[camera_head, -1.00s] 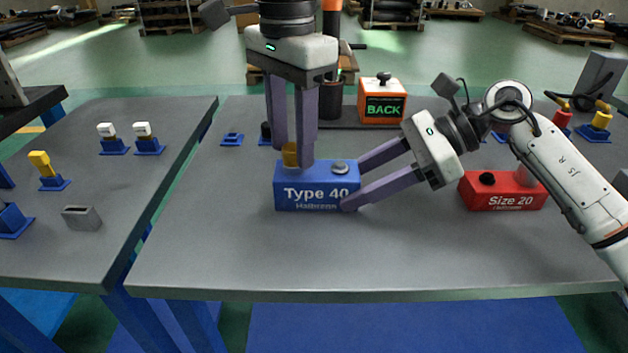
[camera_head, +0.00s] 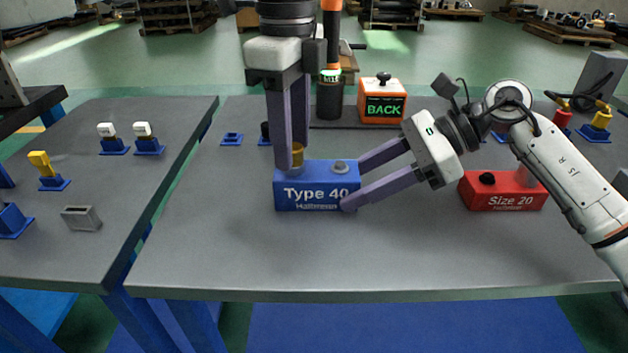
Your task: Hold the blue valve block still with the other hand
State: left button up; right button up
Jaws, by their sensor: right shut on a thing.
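The blue valve block (camera_head: 292,203), marked "Type 40", stands on the dark grey table top. A brass-coloured part (camera_head: 298,156) is at its top left and a round grey cap (camera_head: 341,167) at its top right. My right gripper (camera_head: 354,187) reaches in from the right and is shut on the right end of the block, one finger in front and one towards the back. My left gripper (camera_head: 291,158) points straight down at the brass part. Its front finger partly hides that part, and whether the fingers grip it cannot be seen.
A red "Size 20" block (camera_head: 500,195) stands to the right beside my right arm. An orange box (camera_head: 382,102) reading "BACK" and a dark post (camera_head: 330,97) stand behind. A second table (camera_head: 110,225) at left holds small parts. The table's front is clear.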

pick_arm(q)
jog(key=m, duration=1.3)
grip_shut()
dwell(0.3)
jog(key=shift+r, duration=0.15)
jog(key=n, duration=0.3)
jog(key=shift+n, duration=1)
